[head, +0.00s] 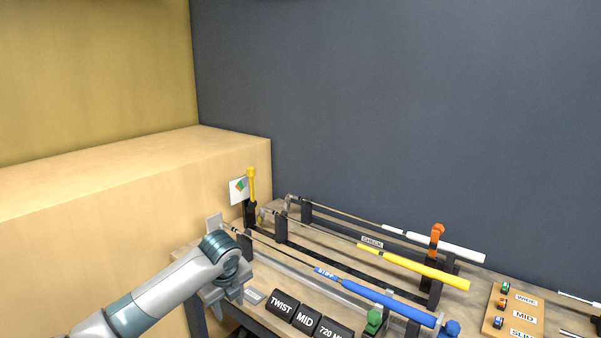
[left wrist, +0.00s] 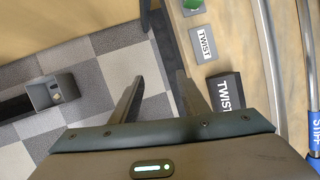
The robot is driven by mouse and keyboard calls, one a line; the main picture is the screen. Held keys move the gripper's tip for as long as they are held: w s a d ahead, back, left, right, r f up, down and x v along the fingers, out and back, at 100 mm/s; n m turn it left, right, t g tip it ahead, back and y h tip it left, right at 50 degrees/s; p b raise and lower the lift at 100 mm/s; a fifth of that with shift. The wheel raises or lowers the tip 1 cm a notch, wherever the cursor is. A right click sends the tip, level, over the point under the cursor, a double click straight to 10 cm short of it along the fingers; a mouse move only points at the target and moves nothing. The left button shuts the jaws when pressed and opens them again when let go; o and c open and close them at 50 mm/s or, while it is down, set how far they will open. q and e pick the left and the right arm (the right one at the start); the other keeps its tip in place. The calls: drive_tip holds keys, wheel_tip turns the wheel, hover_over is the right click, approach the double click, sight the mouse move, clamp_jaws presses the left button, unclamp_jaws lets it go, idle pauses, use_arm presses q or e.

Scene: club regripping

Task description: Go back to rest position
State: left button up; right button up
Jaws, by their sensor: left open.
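My left gripper (head: 232,296) is in the head view at the front left edge of the workbench, pointing down. In the left wrist view its two fingers (left wrist: 158,98) are apart with nothing between them, over the bench edge and the checkered floor. My right gripper is in neither view. Three clubs lie on the rack: one with a blue grip (head: 385,303), one with a yellow grip (head: 425,271) and one with a white grip (head: 445,242). The left gripper touches none of them.
Black blocks marked TWIST (head: 281,305), MID (head: 305,319) and 720 stand along the bench front, right of my left gripper. An orange clamp (head: 437,236) and a green knob (head: 373,321) rise from the rack. A wooden label board (head: 512,312) is at right. Open floor (left wrist: 95,75) lies left of the bench.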

use_arm(q)
drive_tip(key=s+f+n+h, duration=0.3)
drive_tip(key=f+n, duration=0.5)
drive_tip(key=f, duration=1.7)
drive_tip(key=s+a+f+n+y, duration=0.15)
drive_tip(key=s+f+n, duration=0.25)
drive_tip(key=s+f, duration=0.5)
drive_tip(key=s+a+f+n, duration=0.25)
drive_tip(key=s+f, duration=0.45)
drive_tip(key=f, duration=0.5)
drive_tip(key=s+a+f+n+g, duration=0.1)
drive_tip(key=s+f+n, duration=0.2)
drive_tip(key=s+f, duration=0.6)
drive_tip(key=s+a+f+n, duration=0.1)
drive_tip(key=s+f+n, duration=0.3)
drive_tip(key=s, duration=0.9)
drive_tip(key=s+f+n+g, duration=0.1)
drive_tip(key=s+f, duration=0.2)
drive_tip(key=s, duration=1)
drive_tip(key=s+a+f+n, duration=0.1)
drive_tip(key=s+f+n, duration=0.1)
drive_tip(key=s, duration=1.2)
drive_tip(key=shift+f+g+b, duration=0.4)
drive_tip(key=shift+f+b, duration=0.05)
drive_tip(key=shift+f, duration=0.15)
drive_tip(key=shift+w+y, duration=0.1)
drive_tip(key=shift+y, duration=0.15)
drive_tip(key=shift+o, duration=0.3)
drive_tip(key=shift+a, duration=0.1)
